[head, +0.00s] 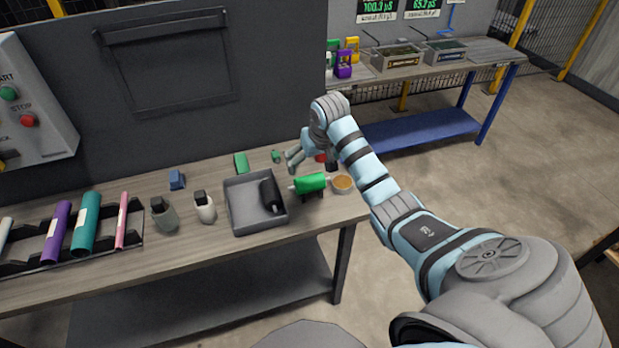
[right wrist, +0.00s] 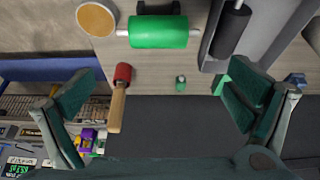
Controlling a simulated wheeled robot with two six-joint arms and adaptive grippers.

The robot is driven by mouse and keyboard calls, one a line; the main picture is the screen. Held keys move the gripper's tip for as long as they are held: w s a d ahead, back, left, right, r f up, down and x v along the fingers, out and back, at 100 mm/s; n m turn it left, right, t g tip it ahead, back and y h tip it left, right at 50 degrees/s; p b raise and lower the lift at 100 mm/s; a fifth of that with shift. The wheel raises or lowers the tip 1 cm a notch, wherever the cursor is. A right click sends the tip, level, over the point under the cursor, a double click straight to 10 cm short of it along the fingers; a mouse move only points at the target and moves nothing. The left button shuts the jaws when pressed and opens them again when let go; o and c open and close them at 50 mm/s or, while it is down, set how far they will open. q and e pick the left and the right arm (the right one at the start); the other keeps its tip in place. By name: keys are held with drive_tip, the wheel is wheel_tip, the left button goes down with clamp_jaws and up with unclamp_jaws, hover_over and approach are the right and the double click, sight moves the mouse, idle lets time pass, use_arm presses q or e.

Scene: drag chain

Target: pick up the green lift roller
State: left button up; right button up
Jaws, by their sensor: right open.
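The green lift roller (head: 311,183) is a green cylinder with pale axle ends. It rests on a small black stand on the table, near the right end. It also shows at the top of the right wrist view (right wrist: 160,32). My right gripper (head: 293,160) is open and empty, on the far side of the roller and apart from it. In the right wrist view its two fingers (right wrist: 158,98) are spread wide, with no roller between them. My left gripper is not in view.
A grey tray (head: 240,228) holding a black roller stands just left of the green roller. A round orange-topped dish (head: 342,183) is close on its right. A red-headed, wooden-handled tool (right wrist: 121,85) lies behind. Bottles and a rack of coloured rolls stand further left.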

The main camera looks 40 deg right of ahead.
sight(310, 180)
drive_tip(key=b+x, duration=0.3)
drive_tip(key=x, duration=0.9)
drive_tip(key=shift+s+d+f, duration=0.1)
drive_tip(key=shift+d+f, duration=0.05)
drive_tip(key=shift+f, duration=0.2)
drive_tip(key=shift+r, duration=0.1)
drive_tip(key=shift+c, duration=0.2)
drive_tip(key=shift+s, duration=0.1)
drive_tip(key=c, duration=0.7)
drive_tip(key=shift+s+r, duration=0.2)
drive_tip(key=shift+s, duration=0.05)
drive_tip(key=c, duration=0.6)
drive_tip(key=shift+a+f, duration=0.1)
drive_tip(key=shift+a, duration=0.1)
drive_tip(key=shift+c, duration=0.5)
